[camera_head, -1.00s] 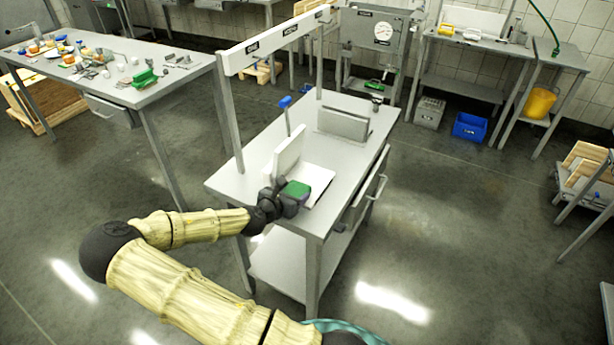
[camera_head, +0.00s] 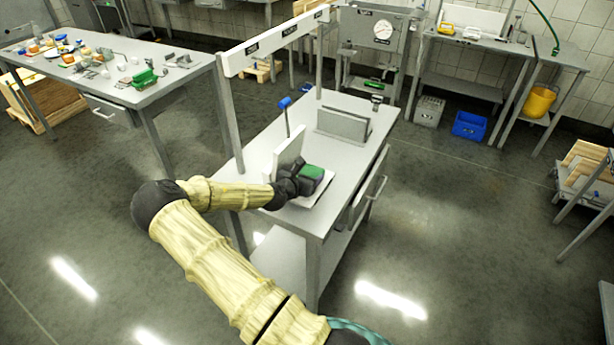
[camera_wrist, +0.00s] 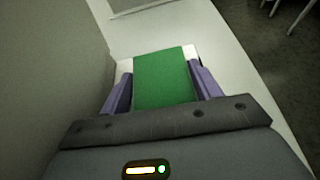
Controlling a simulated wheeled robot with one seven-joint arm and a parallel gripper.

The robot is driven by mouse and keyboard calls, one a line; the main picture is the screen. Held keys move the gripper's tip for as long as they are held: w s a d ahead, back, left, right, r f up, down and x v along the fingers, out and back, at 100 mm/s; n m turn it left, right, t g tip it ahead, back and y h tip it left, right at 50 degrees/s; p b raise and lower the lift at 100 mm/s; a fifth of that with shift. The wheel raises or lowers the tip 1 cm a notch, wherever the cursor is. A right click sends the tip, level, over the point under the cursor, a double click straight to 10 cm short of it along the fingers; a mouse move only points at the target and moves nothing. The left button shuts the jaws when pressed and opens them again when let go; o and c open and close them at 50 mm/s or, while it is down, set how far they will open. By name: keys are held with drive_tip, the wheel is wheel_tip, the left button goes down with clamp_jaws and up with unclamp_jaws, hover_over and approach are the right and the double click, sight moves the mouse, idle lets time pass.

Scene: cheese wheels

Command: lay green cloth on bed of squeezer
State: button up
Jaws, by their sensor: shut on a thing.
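The green cloth (camera_head: 312,171) is a small folded block held at the end of my arm, over the squeezer's white bed on the near part of the grey table. In the wrist view the green cloth (camera_wrist: 163,78) fills the space between the two purple fingers of my gripper (camera_wrist: 165,85). My gripper (camera_head: 308,178) is shut on it. The white bed of the squeezer (camera_head: 323,190) shows partly beneath the gripper, with its upright white plate (camera_head: 284,152) to the left. I cannot tell whether the cloth touches the bed.
A second upright plate (camera_head: 343,124) stands farther back on the grey table (camera_head: 255,185). A blue-tipped lever (camera_head: 286,103) rises beside the squeezer. A labelled beam (camera_head: 270,42) on posts spans above the table's left side. The table's right side is mostly clear.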

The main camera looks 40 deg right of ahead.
drive_tip(key=shift+a+f, duration=0.2)
drive_tip(key=shift+f, duration=0.2)
drive_tip(key=o, duration=1.1)
drive_tip(key=shift+c, duration=0.2)
drive_tip(key=shift+r, duration=0.1)
drive_tip(key=shift+r, duration=0.15)
drive_tip(key=v, duration=1.2)
drive_tip(key=shift+s+b, duration=0.1)
drive_tip(key=shift+b, duration=0.25)
